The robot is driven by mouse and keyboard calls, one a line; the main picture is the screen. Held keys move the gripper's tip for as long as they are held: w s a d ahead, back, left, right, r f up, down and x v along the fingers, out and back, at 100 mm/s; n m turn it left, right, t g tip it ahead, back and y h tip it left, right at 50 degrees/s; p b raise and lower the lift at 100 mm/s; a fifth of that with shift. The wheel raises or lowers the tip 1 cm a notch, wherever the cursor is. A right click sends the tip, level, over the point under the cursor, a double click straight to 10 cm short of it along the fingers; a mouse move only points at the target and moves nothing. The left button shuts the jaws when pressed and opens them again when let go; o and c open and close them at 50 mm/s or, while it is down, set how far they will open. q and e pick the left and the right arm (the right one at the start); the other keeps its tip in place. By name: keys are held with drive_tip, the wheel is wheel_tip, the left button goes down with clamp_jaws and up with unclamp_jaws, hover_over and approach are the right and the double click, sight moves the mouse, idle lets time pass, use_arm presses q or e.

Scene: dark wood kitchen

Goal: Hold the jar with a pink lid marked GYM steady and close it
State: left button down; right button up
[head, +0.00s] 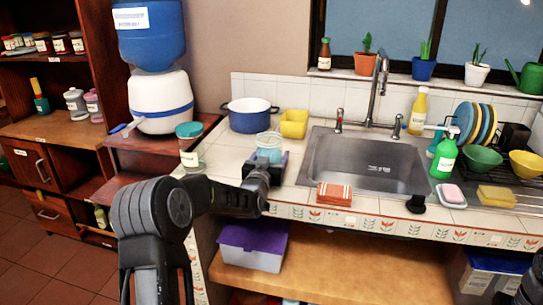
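A jar with a pinkish top (93,105) stands on the left wooden shelf; its label is too small to read, so I cannot tell if it says GYM. A clear jar with a pale teal top (269,143) stands on the tiled counter, left of the sink. My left gripper (268,161) is at this clear jar's near side and hides its lower part. I cannot tell whether its fingers touch the jar. A jar with a teal lid and white label (190,146) stands to the left. Only part of my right arm shows at the lower right edge; its gripper is out of view.
A blue pot (250,122) and a yellow cup (293,124) stand behind the clear jar.

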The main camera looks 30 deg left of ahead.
use_arm(q)
drive_tip(key=shift+r, duration=0.2)
drive_tip(key=shift+f, duration=0.1)
use_arm(e)
drive_tip(key=shift+f, duration=0.1)
use_arm(q)
drive_tip(key=c, duration=0.6)
unclamp_jaws()
drive_tip(key=shift+f, duration=0.2)
use_arm(e)
drive_tip(key=shift+f, duration=0.1)
use_arm(q)
drive_tip(key=o, duration=0.4)
drive_tip(key=shift+o, duration=0.2)
drive_tip(key=shift+r, duration=0.1)
drive_tip(key=shift+r, duration=0.1)
use_arm(e)
drive_tip(key=shift+r, duration=0.25)
use_arm(q)
drive_tip(key=b+v, duration=0.1)
drive_tip(key=v, duration=1.1)
drive_tip(key=shift+b, duration=0.4)
use_arm(e)
drive_tip(key=shift+f, duration=0.9)
